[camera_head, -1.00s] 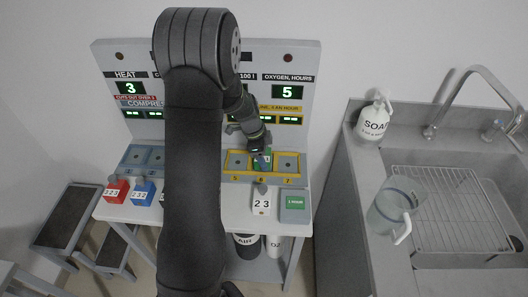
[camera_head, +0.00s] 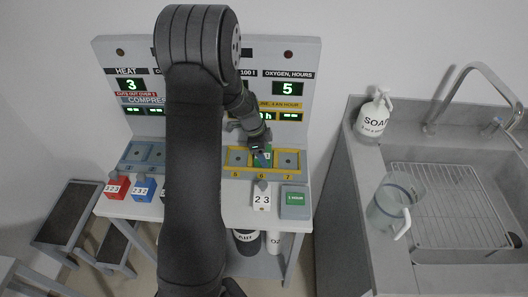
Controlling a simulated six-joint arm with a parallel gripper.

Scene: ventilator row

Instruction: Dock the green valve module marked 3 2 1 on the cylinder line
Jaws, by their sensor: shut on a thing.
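The green valve module (camera_head: 267,156) is at the middle bay, 6, of the yellow-framed row (camera_head: 235,173). My arm partly hides it, and its marking cannot be read. My gripper (camera_head: 260,154) is shut on the module from above. I cannot tell whether the module is fully seated. Bays 5 (camera_head: 237,158) and 7 (camera_head: 288,161) on either side look empty.
A red module (camera_head: 116,188), a blue module (camera_head: 144,190) and a white module marked 2 3 (camera_head: 262,200) stand along the front of the bench. A grey block with a green label (camera_head: 295,202) is at right. A soap bottle (camera_head: 374,120) and glass jug (camera_head: 390,207) are by the sink.

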